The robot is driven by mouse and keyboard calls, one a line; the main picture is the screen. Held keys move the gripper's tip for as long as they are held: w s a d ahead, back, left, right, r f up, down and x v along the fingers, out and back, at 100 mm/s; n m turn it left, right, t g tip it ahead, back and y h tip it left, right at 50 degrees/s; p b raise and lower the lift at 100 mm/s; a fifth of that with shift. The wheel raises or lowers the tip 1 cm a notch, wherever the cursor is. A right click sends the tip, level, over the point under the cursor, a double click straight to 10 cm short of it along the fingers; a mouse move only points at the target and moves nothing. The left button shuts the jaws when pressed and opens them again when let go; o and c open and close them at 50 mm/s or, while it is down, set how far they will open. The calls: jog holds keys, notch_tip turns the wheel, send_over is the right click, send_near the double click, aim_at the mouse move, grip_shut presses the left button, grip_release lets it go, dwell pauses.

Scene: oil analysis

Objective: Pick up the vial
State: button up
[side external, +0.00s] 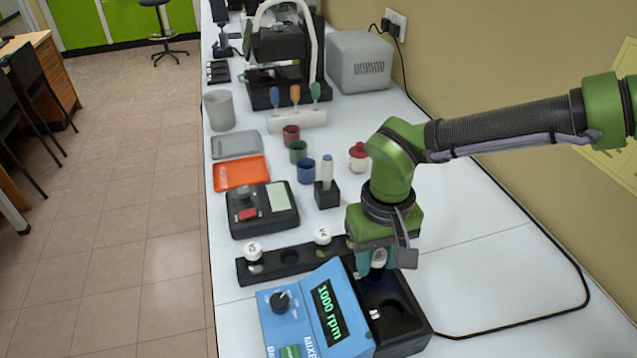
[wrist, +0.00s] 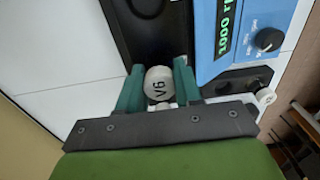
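A vial with a white cap marked V6 (wrist: 158,84) sits between the teal fingers of my gripper (wrist: 160,88) in the wrist view. In the side view the white cap (side external: 378,258) shows between the fingertips of my gripper (side external: 376,264), over the far end of the mixer's black block. The fingers flank the cap closely on both sides. I cannot tell whether they press on it. The vial's lower body is hidden, so I cannot tell whether it is seated in a well. The blue mixer (side external: 312,318) reads 1000 rpm.
A black rack (side external: 270,268) behind the mixer holds two white-capped vials (side external: 254,251) (side external: 322,236) with an empty hole between them. An empty well (side external: 391,309) is in the mixer block's near end. A black device (side external: 263,208) and several cups stand farther back.

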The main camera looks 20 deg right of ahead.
jog(key=c, duration=0.5)
jog(key=shift+r, duration=0.15)
